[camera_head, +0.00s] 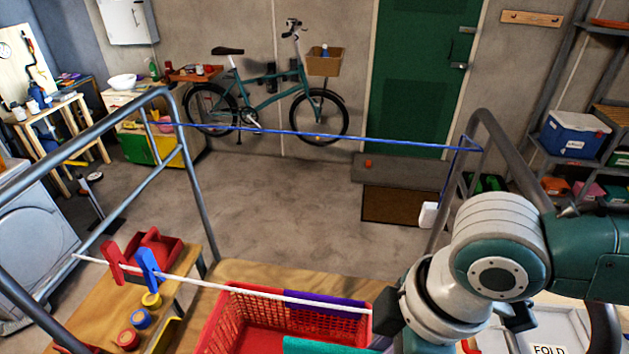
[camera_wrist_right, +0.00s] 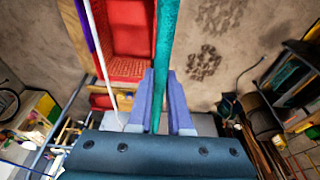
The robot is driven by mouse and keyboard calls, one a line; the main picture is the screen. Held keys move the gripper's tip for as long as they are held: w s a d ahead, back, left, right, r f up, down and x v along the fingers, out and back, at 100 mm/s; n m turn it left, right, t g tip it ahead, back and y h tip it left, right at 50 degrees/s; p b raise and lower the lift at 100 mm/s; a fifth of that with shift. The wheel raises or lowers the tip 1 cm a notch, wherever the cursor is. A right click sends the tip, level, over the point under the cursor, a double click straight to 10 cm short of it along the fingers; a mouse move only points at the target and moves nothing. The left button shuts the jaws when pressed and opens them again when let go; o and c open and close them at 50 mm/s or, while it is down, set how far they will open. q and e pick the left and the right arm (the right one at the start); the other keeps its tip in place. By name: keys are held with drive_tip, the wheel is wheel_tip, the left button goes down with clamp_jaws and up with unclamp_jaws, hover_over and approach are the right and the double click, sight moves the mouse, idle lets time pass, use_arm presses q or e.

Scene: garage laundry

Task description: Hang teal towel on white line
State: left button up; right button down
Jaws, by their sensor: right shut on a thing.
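The white line (camera_head: 215,284) runs across the front of the grey metal frame, and it also shows in the right wrist view (camera_wrist_right: 100,58). The teal towel (camera_head: 322,346) shows at the bottom edge of the head view, in front of the red basket. In the right wrist view, my right gripper (camera_wrist_right: 160,88) is shut on the teal towel (camera_wrist_right: 165,45), seen as a narrow strip between the fingers, beside the line and apart from it. In the head view the right fingertips are hidden behind my wrist. My left gripper is not in view.
A purple cloth (camera_head: 325,301) hangs on the white line. A red clothespin (camera_head: 114,261) and a blue clothespin (camera_head: 149,267) sit at its left. A red basket (camera_head: 222,325) stands below on a wooden surface (camera_head: 255,271). A blue line (camera_head: 300,133) spans the frame's far side.

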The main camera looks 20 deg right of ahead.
drive_tip(key=shift+w+d+r+p, duration=0.1)
drive_tip(key=shift+d+r+p, duration=0.1)
drive_tip(key=shift+r, duration=0.3)
drive_tip(key=shift+d+r+p, duration=0.15)
drive_tip(key=shift+d+r, duration=0.05)
drive_tip(key=shift+r, duration=0.25)
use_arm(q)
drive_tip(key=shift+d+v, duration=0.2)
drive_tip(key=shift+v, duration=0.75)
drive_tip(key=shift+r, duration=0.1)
